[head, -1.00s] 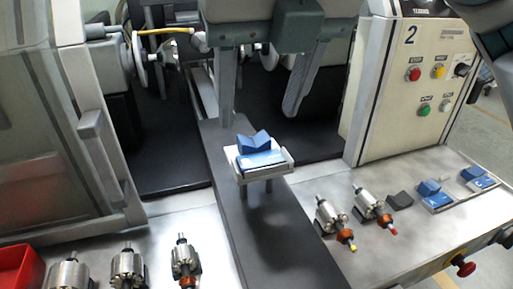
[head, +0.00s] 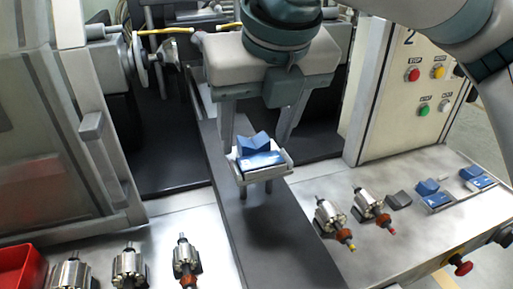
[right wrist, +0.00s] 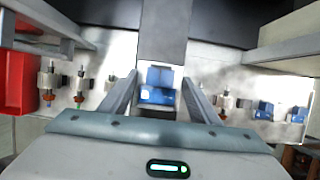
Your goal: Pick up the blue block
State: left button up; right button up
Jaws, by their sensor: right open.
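The blue block (head: 254,143) has a V-shaped notch on top and sits in a small white holder (head: 280,172) above the dark rail. It also shows in the right wrist view (right wrist: 160,76), centred between the fingers. My right gripper (head: 256,140) is open, with one finger on each side of the block and its fingertips near the block's height. In the right wrist view the gripper (right wrist: 161,82) has a gap on both sides of the block. I cannot tell whether either finger touches it. My left gripper is not in view.
Several armatures with copper coils stand on the metal table, at the lower left (head: 130,265) and right (head: 330,215). More blue blocks (head: 433,197) lie at the right. A red bin (head: 18,268) is at the lower left. A control cabinet (head: 385,120) stands behind right.

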jog(key=shift+w+f, duration=0.1)
jog(key=shift+f, duration=0.1)
dwell(0.3)
jog(key=c, duration=1.2)
jog(key=shift+c, duration=0.2)
jog(key=shift+r, duration=0.1)
